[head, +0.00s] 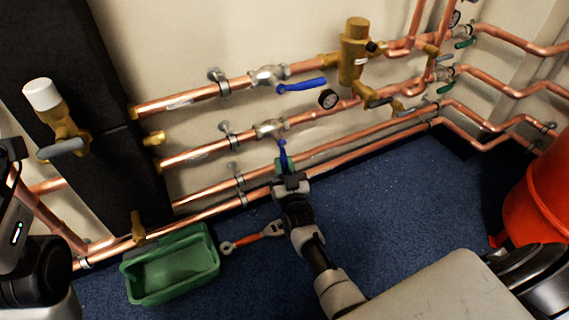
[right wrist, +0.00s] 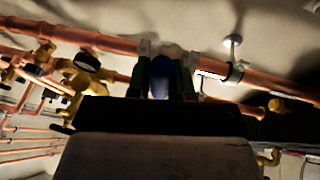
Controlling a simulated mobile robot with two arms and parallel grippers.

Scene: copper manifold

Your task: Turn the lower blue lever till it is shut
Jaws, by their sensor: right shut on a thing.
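The lower blue lever (head: 283,151) hangs from the grey valve (head: 270,128) on the second copper pipe and points down, across the pipe's run. My right gripper (head: 286,167) is shut on its lower end, which it partly hides. In the right wrist view the lever (right wrist: 160,75) shows as a dark blue shape between the two fingers (right wrist: 162,82). The upper blue lever (head: 302,85) lies along the top pipe to the right of its valve. At the left edge, dark parts of my left arm show; its fingers cannot be made out.
A green tub (head: 207,277) and an orange-handled wrench (head: 262,236) lie on the blue floor below the pipes. An orange-red bin (head: 538,205) stands at the right. Brass fittings (head: 354,50) and several grey levers surround the pipes. The blue floor (head: 390,200) between wall and bin is clear.

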